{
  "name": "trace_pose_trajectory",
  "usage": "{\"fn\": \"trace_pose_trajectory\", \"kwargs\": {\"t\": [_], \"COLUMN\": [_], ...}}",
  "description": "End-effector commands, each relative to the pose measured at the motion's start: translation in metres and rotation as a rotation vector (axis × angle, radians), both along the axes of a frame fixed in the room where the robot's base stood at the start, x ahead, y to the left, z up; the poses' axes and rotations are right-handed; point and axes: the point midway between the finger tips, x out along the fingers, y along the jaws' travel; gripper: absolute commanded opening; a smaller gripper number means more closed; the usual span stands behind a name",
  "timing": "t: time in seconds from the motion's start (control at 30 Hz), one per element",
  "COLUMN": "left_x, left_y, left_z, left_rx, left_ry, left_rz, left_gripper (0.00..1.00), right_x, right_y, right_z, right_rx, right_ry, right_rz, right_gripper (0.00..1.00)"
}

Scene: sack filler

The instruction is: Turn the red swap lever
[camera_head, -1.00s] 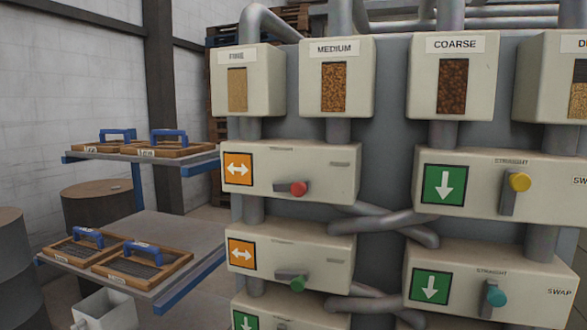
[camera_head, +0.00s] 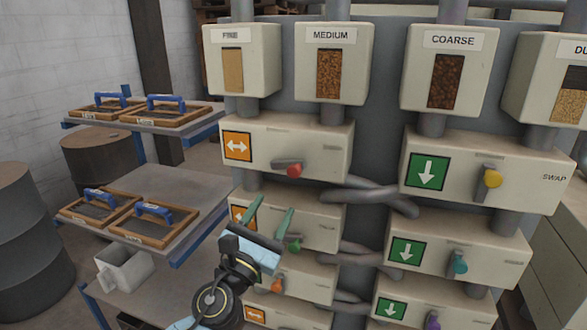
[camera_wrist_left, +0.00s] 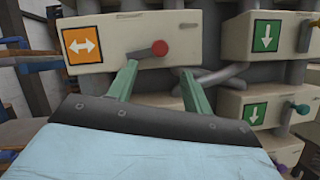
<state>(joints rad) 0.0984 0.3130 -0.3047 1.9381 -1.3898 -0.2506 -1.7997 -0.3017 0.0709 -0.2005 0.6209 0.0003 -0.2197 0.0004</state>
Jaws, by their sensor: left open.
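The red swap lever (camera_head: 292,170) is on the upper left valve box (camera_head: 325,150), beside an orange sign with a double-headed arrow. Its grey arm lies roughly horizontal, with the red knob at the right end. In the left wrist view the red knob (camera_wrist_left: 159,48) shows just beyond and between the green fingertips. My left gripper (camera_head: 270,212) is open and empty, in front of the second left box and below the red lever in the head view. It also shows in the left wrist view (camera_wrist_left: 160,72). My right gripper is not in view.
A green-knobbed lever (camera_head: 294,245) is close beside my left fingers. An orange-knobbed lever (camera_head: 277,286) is lower down. Yellow (camera_head: 492,178) and teal (camera_head: 460,266) levers are on the right boxes. Shelves with framed sieves (camera_head: 150,222) stand at left.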

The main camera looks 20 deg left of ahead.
Motion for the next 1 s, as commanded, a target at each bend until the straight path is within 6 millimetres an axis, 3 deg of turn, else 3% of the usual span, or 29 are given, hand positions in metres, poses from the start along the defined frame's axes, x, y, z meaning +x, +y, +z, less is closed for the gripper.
{"fn": "trace_pose_trajectory", "kwargs": {"t": [0.3, 0.5, 0.7, 1.0], "left_x": [0.063, 0.092, 0.104, 0.105], "left_y": [-0.009, -0.014, -0.015, -0.015], "left_z": [0.027, 0.037, 0.042, 0.042], "left_rx": [-0.005, -0.006, -0.005, -0.005], "left_ry": [-0.001, 0.002, 0.002, 0.003], "left_rz": [-0.001, -0.001, -0.002, -0.002], "left_gripper": [0.5, 0.5, 0.5, 0.48], "right_x": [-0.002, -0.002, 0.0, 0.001], "right_y": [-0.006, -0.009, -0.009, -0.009], "right_z": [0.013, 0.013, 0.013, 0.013], "right_rx": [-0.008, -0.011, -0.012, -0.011], "right_ry": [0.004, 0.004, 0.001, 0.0], "right_rz": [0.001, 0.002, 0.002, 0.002], "right_gripper": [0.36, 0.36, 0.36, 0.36]}}
